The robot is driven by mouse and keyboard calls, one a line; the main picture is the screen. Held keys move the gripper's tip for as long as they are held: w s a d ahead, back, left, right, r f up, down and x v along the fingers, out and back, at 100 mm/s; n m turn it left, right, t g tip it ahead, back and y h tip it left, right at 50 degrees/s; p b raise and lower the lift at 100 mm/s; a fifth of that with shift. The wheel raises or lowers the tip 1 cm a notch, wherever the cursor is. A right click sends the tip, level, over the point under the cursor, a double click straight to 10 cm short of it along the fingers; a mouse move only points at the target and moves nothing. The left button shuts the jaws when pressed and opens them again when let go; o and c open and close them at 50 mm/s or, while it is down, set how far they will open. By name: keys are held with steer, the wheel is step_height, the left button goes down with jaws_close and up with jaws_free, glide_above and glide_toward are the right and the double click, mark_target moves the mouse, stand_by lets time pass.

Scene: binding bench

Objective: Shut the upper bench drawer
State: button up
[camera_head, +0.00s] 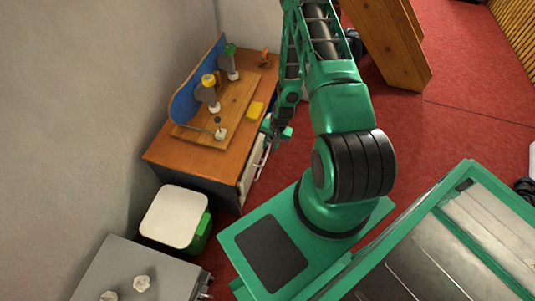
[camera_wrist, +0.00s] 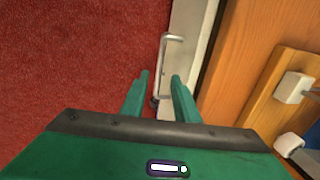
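The bench has an orange-brown wooden top (camera_head: 190,157), and pale drawer fronts (camera_head: 250,172) show on its right side. In the wrist view a pale drawer front (camera_wrist: 188,50) runs beside the bench edge, with a metal bar handle (camera_wrist: 164,60) on its left. How far the drawer stands out is not clear. My gripper (camera_head: 278,132) is by the drawer side of the bench, near its right edge. In the wrist view its two fingers (camera_wrist: 161,77) are apart, with the handle's lower part seen between them. Whether they touch the handle cannot be told.
A wooden board (camera_head: 235,105) with several posts and a yellow block (camera_head: 256,109) lie on the bench. A white-topped bin (camera_head: 174,217) and a grey cabinet (camera_head: 130,272) stand in front. Red carpet (camera_head: 450,105) is open to the right.

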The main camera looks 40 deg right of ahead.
mark_target(266, 156)
steer(key=f, duration=0.5)
steer(key=w+a+f, duration=0.1)
steer(key=f, duration=0.1)
steer(key=shift+w+f, duration=0.1)
steer(key=shift+f, duration=0.1)
steer(key=shift+c, duration=0.3)
jaws_close()
